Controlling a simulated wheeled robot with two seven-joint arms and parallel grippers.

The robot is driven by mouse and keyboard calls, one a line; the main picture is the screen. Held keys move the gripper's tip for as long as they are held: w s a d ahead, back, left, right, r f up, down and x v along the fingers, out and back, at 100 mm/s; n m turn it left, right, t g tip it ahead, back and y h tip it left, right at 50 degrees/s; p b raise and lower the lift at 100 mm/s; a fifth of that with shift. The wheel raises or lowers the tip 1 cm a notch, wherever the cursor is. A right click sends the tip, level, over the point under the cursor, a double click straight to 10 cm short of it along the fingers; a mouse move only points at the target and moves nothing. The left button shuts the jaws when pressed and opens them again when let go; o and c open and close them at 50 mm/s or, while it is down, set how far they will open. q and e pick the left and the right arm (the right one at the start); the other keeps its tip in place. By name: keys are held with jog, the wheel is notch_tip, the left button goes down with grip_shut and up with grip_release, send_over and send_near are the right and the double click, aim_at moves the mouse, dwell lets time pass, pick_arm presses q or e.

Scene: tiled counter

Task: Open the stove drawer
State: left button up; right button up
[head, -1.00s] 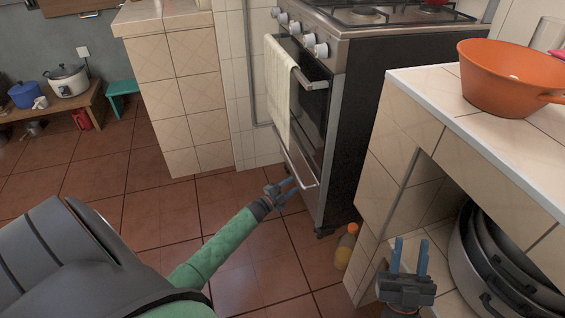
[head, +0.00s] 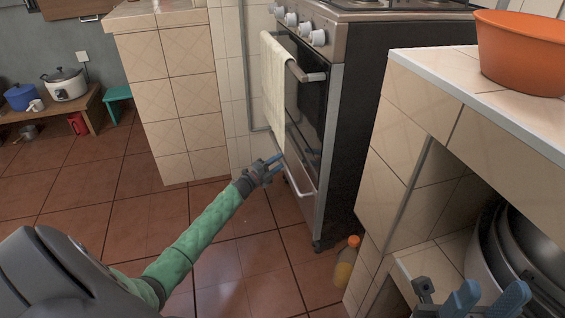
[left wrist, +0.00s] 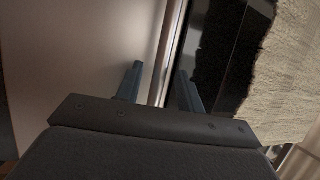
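The stove (head: 345,130) stands at the centre of the head view, its front facing left. Its drawer (head: 297,178), low under the oven door, has a pale metal handle along its front; I cannot tell whether it is slightly out. My left gripper (head: 272,165) is at the far part of the drawer front, near the handle. In the left wrist view its two fingers (left wrist: 160,85) are apart, with a shiny metal strip (left wrist: 167,55) running between them; contact is unclear. My right gripper (head: 490,296) is open and empty at the lower right, away from the stove.
A cream towel (head: 275,85) hangs on the oven door handle above the drawer. A bottle (head: 346,262) stands on the floor by the tiled counter (head: 400,125). An orange bowl (head: 520,55) is on that counter; pots (head: 510,255) sit beneath.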

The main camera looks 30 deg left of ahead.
pick_arm(q)
jog(key=shift+x, duration=1.4)
grip_shut()
